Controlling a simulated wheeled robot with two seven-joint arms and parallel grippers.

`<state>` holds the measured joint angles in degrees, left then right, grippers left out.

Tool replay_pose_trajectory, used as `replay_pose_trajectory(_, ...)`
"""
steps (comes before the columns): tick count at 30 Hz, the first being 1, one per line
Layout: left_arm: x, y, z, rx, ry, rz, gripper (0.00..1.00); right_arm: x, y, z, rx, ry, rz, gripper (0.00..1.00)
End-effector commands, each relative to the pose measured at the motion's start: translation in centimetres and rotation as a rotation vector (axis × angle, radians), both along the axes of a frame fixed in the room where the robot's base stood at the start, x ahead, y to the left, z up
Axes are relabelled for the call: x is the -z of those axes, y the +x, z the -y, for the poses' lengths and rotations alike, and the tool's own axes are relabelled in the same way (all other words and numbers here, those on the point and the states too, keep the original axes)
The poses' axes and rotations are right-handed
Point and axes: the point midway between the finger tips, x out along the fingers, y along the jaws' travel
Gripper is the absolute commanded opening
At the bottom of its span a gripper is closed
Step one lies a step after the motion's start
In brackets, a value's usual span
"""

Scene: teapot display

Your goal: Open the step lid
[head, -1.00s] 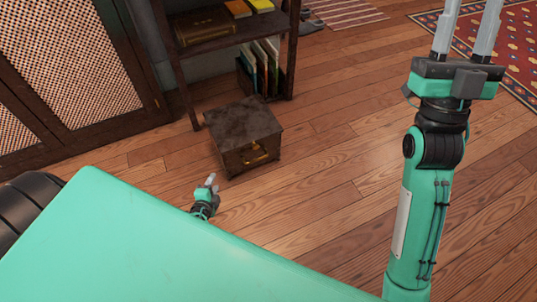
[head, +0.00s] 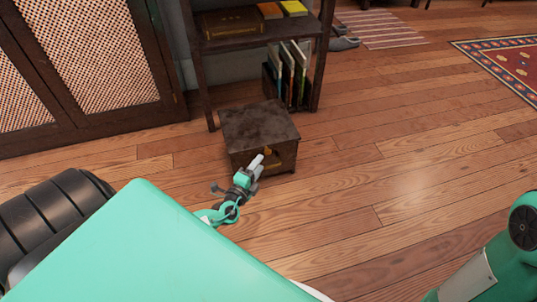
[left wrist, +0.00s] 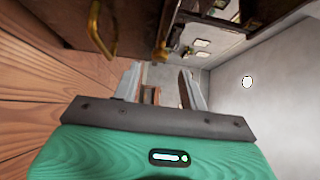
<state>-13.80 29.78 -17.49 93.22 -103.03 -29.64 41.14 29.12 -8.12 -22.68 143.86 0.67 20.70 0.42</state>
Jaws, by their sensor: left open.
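The step is a dark brown wooden box (head: 242,157) on the floor, with a worn, flat lid (head: 258,122) on top. The lid looks shut. A brass latch (head: 268,152) sits on the front near the lid's edge. My left gripper (head: 259,166) is open in front of the box, its fingertips close to the latch and partly hiding the front; contact cannot be told. In the left wrist view, the open fingers (left wrist: 161,72) are near a brass latch (left wrist: 160,52), and a brass handle (left wrist: 98,32) shows at the upper left. My right gripper is out of view.
A dark shelf (head: 245,44) with books stands behind the box. A cabinet with woven doors (head: 84,55) is at the left. The wooden floor (head: 410,150) right of the box is clear. A red rug (head: 512,68) lies at the far right.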

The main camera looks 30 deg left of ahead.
Motion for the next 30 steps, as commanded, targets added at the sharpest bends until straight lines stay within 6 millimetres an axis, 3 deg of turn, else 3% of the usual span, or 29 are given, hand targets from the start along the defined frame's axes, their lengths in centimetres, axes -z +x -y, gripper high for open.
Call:
replay_pose_trajectory(3, 0.2, 2.7, -0.3, -0.002, -0.002, 0.003, 0.43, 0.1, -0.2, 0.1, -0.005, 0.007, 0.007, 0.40)
replay_pose_trajectory(10, 0.1, 6.1, -0.6, -0.002, -0.001, 0.001, 0.43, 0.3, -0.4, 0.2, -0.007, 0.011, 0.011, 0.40)
replay_pose_trajectory(15, 0.1, 7.2, -0.7, -0.001, -0.001, 0.000, 0.43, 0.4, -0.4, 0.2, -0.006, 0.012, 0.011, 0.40)
replay_pose_trajectory(24, 0.0, 7.4, -0.7, 0.000, 0.000, -0.001, 0.43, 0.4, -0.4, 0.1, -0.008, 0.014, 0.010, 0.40)
replay_pose_trajectory(30, 0.1, 7.4, -0.7, 0.000, 0.000, -0.001, 0.06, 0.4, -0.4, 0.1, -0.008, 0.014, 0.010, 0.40)
